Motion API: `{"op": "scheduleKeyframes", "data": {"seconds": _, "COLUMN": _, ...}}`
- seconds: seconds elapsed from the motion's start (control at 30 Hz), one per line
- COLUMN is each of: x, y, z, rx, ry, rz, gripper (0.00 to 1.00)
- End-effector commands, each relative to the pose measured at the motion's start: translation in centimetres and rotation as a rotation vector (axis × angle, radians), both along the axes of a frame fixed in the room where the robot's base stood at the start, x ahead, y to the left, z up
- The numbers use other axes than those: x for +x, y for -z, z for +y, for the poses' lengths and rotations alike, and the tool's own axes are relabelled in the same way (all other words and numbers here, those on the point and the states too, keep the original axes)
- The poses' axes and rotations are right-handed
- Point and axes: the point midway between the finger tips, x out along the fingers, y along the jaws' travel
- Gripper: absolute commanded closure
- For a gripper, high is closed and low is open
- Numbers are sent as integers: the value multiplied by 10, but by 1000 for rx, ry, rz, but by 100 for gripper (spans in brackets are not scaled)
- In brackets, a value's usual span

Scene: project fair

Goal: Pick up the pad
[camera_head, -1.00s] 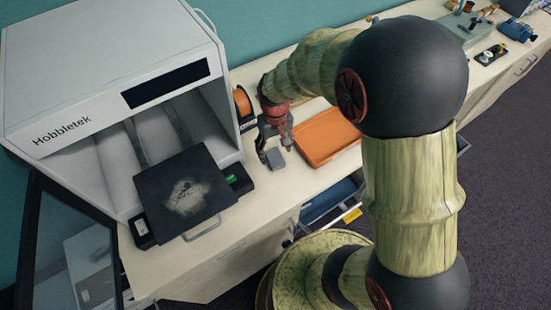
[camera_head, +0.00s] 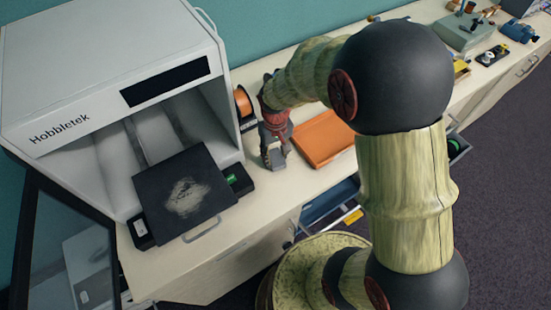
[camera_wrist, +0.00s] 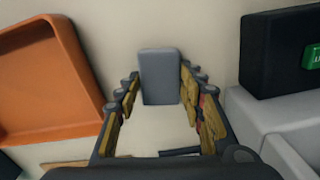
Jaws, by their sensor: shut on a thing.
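The pad is a small grey block (camera_wrist: 160,66) in the wrist view, standing between the fingertips. My gripper (camera_wrist: 160,90) is shut on it, with one finger at each side. In the head view my gripper (camera_head: 274,158) is low over the pale countertop, between the printer and the orange tray. The pad is mostly hidden by the fingers there. I cannot tell whether the pad still touches the countertop.
The orange tray (camera_head: 322,138) lies close on the right. The white printer (camera_head: 60,85) stands on the left with its dark plate (camera_head: 182,192) sticking out. An orange spool (camera_head: 243,101) is behind my gripper. An open drawer (camera_head: 330,203) juts out below the counter.

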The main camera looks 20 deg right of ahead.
Motion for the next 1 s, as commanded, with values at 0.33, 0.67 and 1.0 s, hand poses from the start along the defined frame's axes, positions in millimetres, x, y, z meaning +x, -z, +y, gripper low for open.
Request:
{"op": "scheduleKeyframes", "data": {"seconds": 0.33, "x": 0, "y": 0, "z": 0, "rx": 0, "ry": 0, "rz": 0, "gripper": 79}}
{"op": "scheduleKeyframes", "data": {"seconds": 0.67, "x": 1, "y": -28, "z": 0, "rx": 0, "ry": 0, "rz": -2, "gripper": 79}}
{"op": "scheduleKeyframes", "data": {"seconds": 1.0, "x": -47, "y": -98, "z": 23, "rx": 0, "ry": -3, "rz": -6, "gripper": 79}}
